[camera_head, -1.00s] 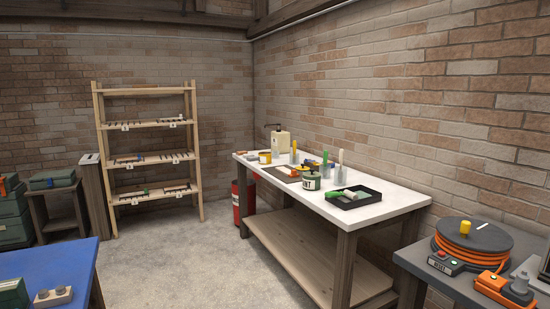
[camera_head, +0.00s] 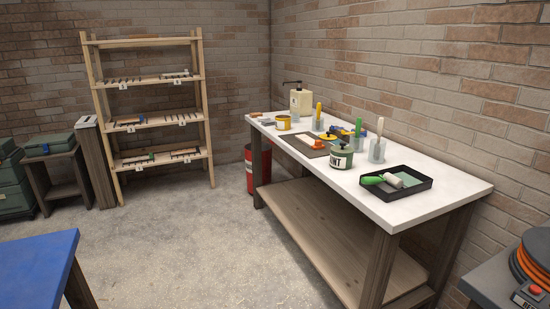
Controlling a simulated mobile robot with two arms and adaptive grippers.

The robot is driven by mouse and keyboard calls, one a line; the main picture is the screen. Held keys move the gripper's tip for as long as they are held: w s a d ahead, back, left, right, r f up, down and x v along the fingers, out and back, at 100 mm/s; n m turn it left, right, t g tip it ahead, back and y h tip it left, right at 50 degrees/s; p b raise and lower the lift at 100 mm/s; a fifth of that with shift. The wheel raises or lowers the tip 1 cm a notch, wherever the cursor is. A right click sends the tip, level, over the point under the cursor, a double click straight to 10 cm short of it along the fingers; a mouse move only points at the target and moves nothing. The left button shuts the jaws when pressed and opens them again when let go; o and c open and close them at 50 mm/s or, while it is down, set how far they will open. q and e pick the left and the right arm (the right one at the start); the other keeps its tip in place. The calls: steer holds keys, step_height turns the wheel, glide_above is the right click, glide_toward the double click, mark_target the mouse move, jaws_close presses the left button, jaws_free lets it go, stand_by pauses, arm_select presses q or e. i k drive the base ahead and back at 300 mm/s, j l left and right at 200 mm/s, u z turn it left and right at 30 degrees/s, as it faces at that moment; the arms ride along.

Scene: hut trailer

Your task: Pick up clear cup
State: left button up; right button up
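Clear cups stand on the white-topped workbench (camera_head: 440,188). One clear cup (camera_head: 318,124), toward the back of the bench, holds a yellow-handled tool (camera_head: 318,109). Another clear cup (camera_head: 377,152), near the wall behind the black tray, holds a white-handled tool (camera_head: 380,127). A green-handled tool (camera_head: 358,127) stands upright left of it; whatever holds it is partly hidden and hard to make out. Neither of my grippers shows in the view.
On the bench are a black tray (camera_head: 427,184) with a green-handled roller (camera_head: 373,180), a green paint can (camera_head: 341,157), a yellow can (camera_head: 283,123) and a pump bottle (camera_head: 300,101). A blue table (camera_head: 35,270) is at lower left. Open floor (camera_head: 190,240) lies between.

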mark_target(294, 117)
steer(key=i+j+u, duration=0.1)
steer(key=i+u, duration=0.15)
steer(key=i, duration=0.45)
steer(key=i+u, duration=0.2)
steer(key=i, duration=0.45)
steer(key=i+l+u, duration=0.25)
steer(key=i, duration=0.4)
steer(key=i+j, duration=0.1)
steer(key=i, duration=0.55)
steer(key=i+z, duration=0.1)
steer(key=i, duration=0.6)
steer(key=i+j+z, duration=0.1)
steer(key=i, duration=0.55)
steer(key=j, duration=0.1)
